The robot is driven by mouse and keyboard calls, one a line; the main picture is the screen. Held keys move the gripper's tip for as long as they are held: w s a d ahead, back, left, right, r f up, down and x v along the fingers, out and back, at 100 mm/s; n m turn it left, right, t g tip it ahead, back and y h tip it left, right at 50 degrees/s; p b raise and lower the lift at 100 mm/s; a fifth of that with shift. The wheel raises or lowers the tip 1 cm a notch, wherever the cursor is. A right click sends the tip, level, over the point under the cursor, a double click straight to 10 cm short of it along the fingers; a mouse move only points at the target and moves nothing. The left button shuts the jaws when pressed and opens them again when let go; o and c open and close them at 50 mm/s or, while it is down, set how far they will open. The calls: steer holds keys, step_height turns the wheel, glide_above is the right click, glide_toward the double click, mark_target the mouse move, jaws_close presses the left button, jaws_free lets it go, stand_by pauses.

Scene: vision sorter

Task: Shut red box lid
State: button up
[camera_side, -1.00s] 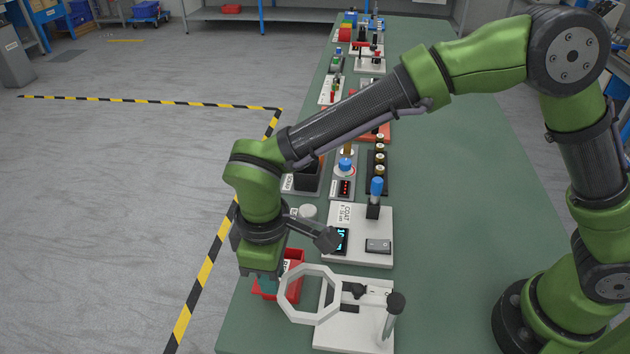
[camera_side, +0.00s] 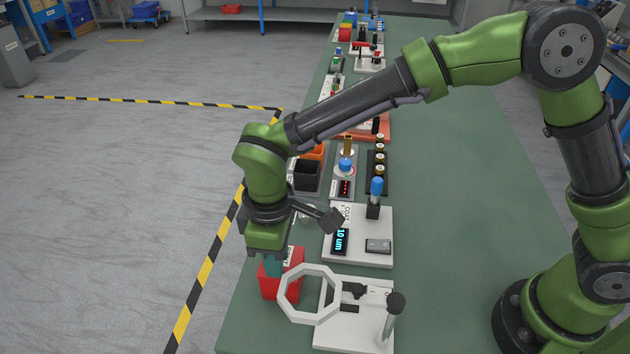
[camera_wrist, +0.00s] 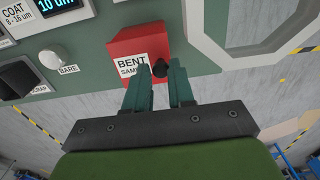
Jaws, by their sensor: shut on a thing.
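The red box (camera_side: 282,288) stands on the bench at the near left edge in the side view. Its red top, the lid (camera_wrist: 137,45), now spans the box, with a white label reading "BENT" on the side facing my fingers in the wrist view. I cannot tell whether the lid sits fully flush. A black knob (camera_wrist: 160,68) shows at my fingertips. My gripper (camera_wrist: 160,75) is shut on this knob, its two green fingers on either side.
A white octagonal ring (camera_side: 310,294) on a stand is close to the box's right. The coat gauge plate (camera_side: 362,250) lies behind it, and a black bin (camera_side: 307,176) stands farther back. The bench's left edge is close to the box.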

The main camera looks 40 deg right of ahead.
steer(key=shift+w+d, duration=0.15)
steer(key=shift+w, duration=0.1)
steer(key=o, duration=0.4)
steer(key=shift+s+r, duration=0.1)
steer(key=shift+r, duration=2.4)
steer(key=shift+s+d+f+m, duration=0.4)
steer(key=shift+s+d+m, duration=0.1)
steer(key=shift+s+d, duration=0.2)
steer(key=s+d+r+m+t, duration=0.2)
steer(key=s+d+r+m, duration=0.1)
steer(key=d, duration=0.5)
steer(key=s+d+r+m+t+y, duration=0.1)
steer(key=s+d+r+m+t, duration=0.1)
steer(key=d, duration=0.7)
steer(key=s+d+r+m+t+y, duration=0.1)
steer(key=s+d+r+m+t, duration=0.2)
steer(key=d+r+m, duration=0.3)
steer(key=s+d+m, duration=0.1)
steer(key=d, duration=0.2)
steer(key=shift+d, duration=0.15)
